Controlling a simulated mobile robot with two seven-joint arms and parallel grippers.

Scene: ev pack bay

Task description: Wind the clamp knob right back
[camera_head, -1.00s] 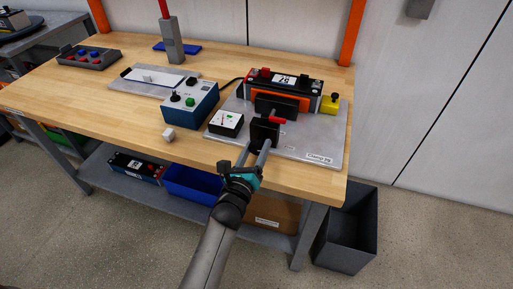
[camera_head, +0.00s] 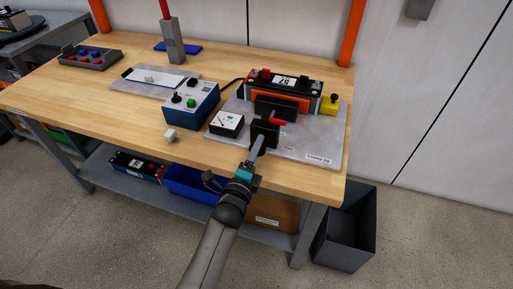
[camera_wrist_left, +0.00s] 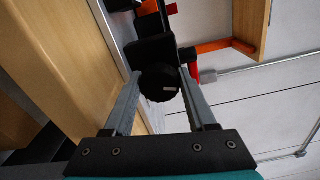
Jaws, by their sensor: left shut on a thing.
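The clamp knob (camera_wrist_left: 159,82) is black, round and ribbed with a small pale mark on its face. In the left wrist view it sits between the two fingers of my left gripper (camera_wrist_left: 160,78), which is shut on it. In the head view my left gripper (camera_head: 258,146) reaches up from the front to the clamp, and the knob is hidden behind the fingers. The clamp has a black block (camera_head: 265,129), a red part (camera_head: 278,122) and a black jaw plate (camera_head: 279,106). The jaw plate stands close in front of the orange and black battery module (camera_head: 291,84). My right gripper is not in view.
The clamp stands on a grey plate (camera_head: 318,147) at the bench's right end. A small meter box (camera_head: 227,124) and a blue control box (camera_head: 190,106) stand left of it. A yellow block (camera_head: 329,106) is at the right. A dark bin (camera_head: 346,240) is on the floor.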

